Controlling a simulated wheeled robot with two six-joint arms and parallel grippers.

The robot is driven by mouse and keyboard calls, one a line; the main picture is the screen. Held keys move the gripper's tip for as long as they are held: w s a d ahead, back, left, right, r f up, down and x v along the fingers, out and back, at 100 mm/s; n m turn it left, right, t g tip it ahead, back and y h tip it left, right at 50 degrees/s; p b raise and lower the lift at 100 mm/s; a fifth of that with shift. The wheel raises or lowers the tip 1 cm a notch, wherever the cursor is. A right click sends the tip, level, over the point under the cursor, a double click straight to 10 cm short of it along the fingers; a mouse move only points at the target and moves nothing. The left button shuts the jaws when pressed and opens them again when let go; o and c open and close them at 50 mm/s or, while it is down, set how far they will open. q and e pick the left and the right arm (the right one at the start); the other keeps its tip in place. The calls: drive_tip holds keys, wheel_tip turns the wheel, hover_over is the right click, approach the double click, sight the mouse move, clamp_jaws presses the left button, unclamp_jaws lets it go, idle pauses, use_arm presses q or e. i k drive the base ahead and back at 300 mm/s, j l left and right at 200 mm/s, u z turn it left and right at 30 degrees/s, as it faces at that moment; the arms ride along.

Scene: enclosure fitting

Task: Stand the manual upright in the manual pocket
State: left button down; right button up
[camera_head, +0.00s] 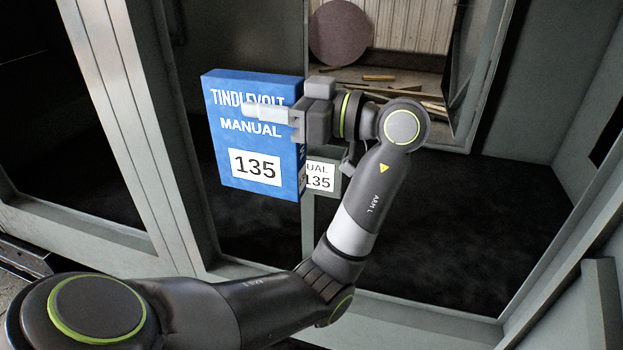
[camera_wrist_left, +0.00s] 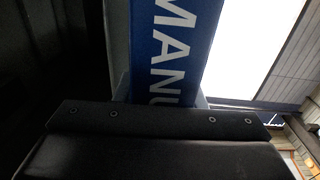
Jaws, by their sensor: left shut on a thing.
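The blue manual (camera_head: 240,142), marked "TINDLEVOLT MANUAL 135", is upright in the head view, its front cover facing me. My left gripper (camera_head: 268,113) is shut on the manual near its right edge, one finger lying across the cover. In the left wrist view the manual's spine (camera_wrist_left: 172,45) stands beyond the gripper body. A grey pocket (camera_head: 323,190) with a white label ending in "UAL 135" is partly hidden behind the manual and my left arm. My right gripper is not in view.
A pale grey frame post (camera_head: 128,120) stands left of the manual. The enclosure's lower rail (camera_head: 420,315) crosses in front and its right wall (camera_head: 590,185) stands beyond. An opening at the back shows a round brown disc (camera_head: 340,32) and loose boards. The dark floor inside looks clear.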

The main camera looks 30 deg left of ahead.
sight(309, 183)
drive_tip(key=i+j, duration=0.2)
drive_tip(key=i, duration=0.2)
drive_tip(key=i+j, duration=0.2)
drive_tip(key=i, duration=0.2)
